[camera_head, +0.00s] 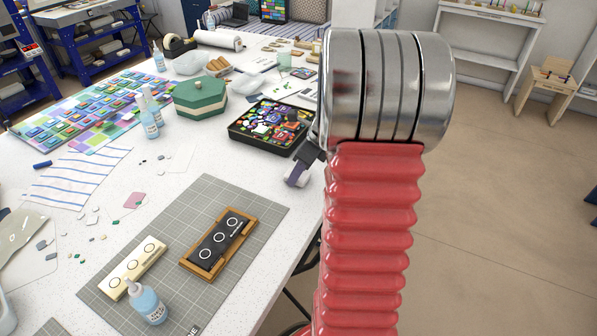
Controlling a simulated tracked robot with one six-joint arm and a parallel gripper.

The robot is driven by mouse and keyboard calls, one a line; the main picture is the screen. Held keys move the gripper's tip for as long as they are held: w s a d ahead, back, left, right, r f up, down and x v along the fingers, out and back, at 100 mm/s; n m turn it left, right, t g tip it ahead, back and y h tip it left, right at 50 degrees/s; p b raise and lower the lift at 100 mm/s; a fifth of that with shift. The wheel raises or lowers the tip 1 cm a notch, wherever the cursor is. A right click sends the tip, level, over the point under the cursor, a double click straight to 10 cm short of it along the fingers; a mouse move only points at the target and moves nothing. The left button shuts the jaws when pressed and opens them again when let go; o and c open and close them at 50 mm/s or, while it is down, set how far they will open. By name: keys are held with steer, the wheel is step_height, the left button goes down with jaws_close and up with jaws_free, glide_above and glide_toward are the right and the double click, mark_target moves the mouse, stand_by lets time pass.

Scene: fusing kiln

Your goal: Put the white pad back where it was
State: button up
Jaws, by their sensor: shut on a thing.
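My gripper (302,172) is dark and small in the view, over the right edge of the white table (170,160), right of the black tray. It is shut on a small whitish piece that looks like the white pad (295,182). The pad is held tilted, partly covered by the dark jaws. I cannot tell how far above the tabletop it is. My arm hides what lies to the right of and behind the gripper.
A black tray of coloured glass pieces (234,133) lies left of the gripper. A grey cutting mat (262,203) bears a wooden tray (190,266) with a black panel, a cream strip (118,279) and a bottle (147,303). A green box (200,104) stands farther back.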

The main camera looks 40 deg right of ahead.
steer(key=shift+f, duration=0.1)
steer(key=o, duration=1)
steer(key=v, duration=1.2)
steer(key=shift+w, duration=0.1)
steer(key=s+a+r+n+h, duration=0.1)
steer(key=a+r+n, duration=0.1)
steer(key=a+n, duration=0.65)
steer(key=s+a+r+n, duration=0.1)
steer(key=a+r+n, duration=0.2)
steer(key=a+n, duration=0.55)
steer(key=s+a+n, duration=0.3)
steer(key=a+n, duration=0.2)
steer(key=s+a+n, duration=0.3)
steer(key=a+n, duration=0.2)
steer(key=a, duration=0.1)
steer(key=s+a+f+n+t, duration=0.1)
steer(key=s+a+n, duration=0.2)
steer(key=a+n, duration=0.2)
steer(key=shift+s+a+f+h, duration=0.1)
steer(key=shift+s+a+h, duration=0.15)
steer(key=shift+h, duration=0.05)
